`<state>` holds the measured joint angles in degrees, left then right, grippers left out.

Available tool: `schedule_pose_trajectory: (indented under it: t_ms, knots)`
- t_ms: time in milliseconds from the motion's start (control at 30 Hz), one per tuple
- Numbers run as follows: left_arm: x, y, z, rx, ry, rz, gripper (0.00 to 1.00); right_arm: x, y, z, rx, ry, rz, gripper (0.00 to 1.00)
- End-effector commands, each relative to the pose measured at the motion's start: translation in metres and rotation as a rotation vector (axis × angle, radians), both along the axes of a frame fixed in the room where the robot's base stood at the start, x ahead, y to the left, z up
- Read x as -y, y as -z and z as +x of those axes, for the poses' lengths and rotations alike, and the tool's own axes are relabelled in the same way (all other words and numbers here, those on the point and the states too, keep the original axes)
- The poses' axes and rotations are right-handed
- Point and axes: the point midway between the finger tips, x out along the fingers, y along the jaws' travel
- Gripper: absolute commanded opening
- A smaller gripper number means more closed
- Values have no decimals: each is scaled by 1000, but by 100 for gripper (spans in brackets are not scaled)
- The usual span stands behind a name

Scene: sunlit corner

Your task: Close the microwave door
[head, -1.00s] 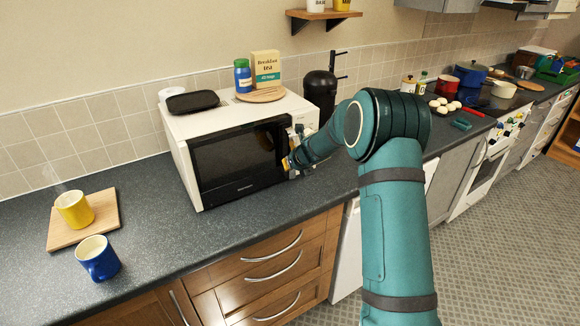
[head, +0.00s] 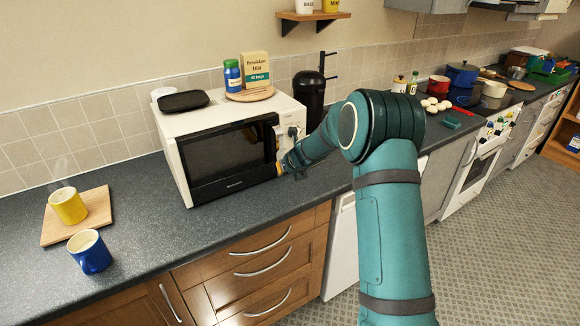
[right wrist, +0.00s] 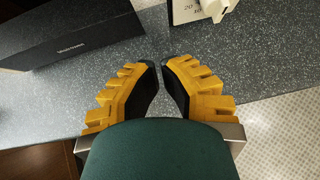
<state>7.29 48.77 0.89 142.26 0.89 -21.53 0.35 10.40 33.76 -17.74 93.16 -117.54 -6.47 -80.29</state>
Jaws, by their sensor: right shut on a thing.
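The white microwave (head: 170,150) stands on the counter. Its black door (head: 228,155) looks nearly flush with the front in the head view; I cannot tell whether it is fully latched. The door's lower edge shows in the right wrist view (right wrist: 70,42), left of the white control panel (right wrist: 185,12) with its knob. My right gripper (head: 280,168) is low in front of the door's right edge and the panel. My left gripper is out of view.
A black tray (head: 184,101), a blue jar (head: 232,76) and a tea box (head: 255,69) are on the microwave. A yellow mug (head: 68,206) on a board and a blue mug (head: 90,252) stand left. The counter in front of the microwave is clear.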

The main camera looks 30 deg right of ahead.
Motion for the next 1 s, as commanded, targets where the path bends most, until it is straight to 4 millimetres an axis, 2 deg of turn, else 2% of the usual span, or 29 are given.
schedule_pose_trajectory:
  t_ms: [200,500,833,933,1000]
  knots:
    - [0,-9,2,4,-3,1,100,-2,-38,-34,3,-1,0,0]
    - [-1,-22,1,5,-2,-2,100,-3,-67,-65,1,-1,1,0]
    - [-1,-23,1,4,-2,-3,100,-4,-69,-71,-2,4,10,0]
    - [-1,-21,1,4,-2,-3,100,-18,-54,-72,-14,45,92,0]
    - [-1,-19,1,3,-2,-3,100,-38,-33,-75,-33,116,214,0]
